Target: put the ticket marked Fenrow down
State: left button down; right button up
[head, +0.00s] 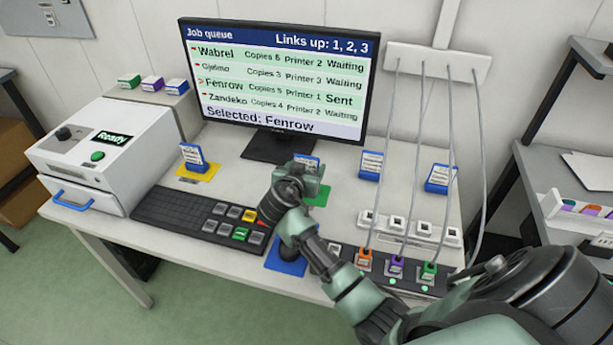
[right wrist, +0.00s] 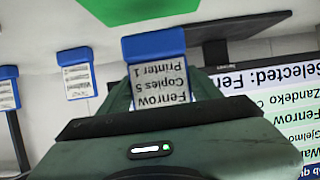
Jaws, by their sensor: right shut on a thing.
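The Fenrow ticket (right wrist: 160,78) is a white card with a blue base, reading Fenrow, Copies 5, Printer 1. It appears upside down in the right wrist view. My right gripper (head: 309,178) is shut on it, with fingers on both sides of the card. In the head view the ticket's top (head: 306,161) shows behind the gripper, and the rest is hidden. A green mat (head: 321,196) lies at the gripper, partly covered; it also shows just past the ticket's base in the right wrist view (right wrist: 135,8). I cannot tell whether the base touches it. My left gripper is not in view.
Other tickets stand on a yellow mat (head: 211,174) and at the right (head: 370,166) (head: 440,178). A blue mat (head: 287,265) lies in front, under my arm. The monitor (head: 277,80), keypad (head: 197,218), printer (head: 103,150) and hanging cables (head: 407,150) surround the spot.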

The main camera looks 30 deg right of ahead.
notch_tip(320, 180, down, 3)
jog(key=shift+f, duration=0.1)
jog(key=shift+f+b, duration=0.3)
jog(key=shift+b, duration=0.05)
jog(key=o, duration=1.5)
jog(key=shift+r, duration=0.1)
jog(key=shift+c, duration=0.2)
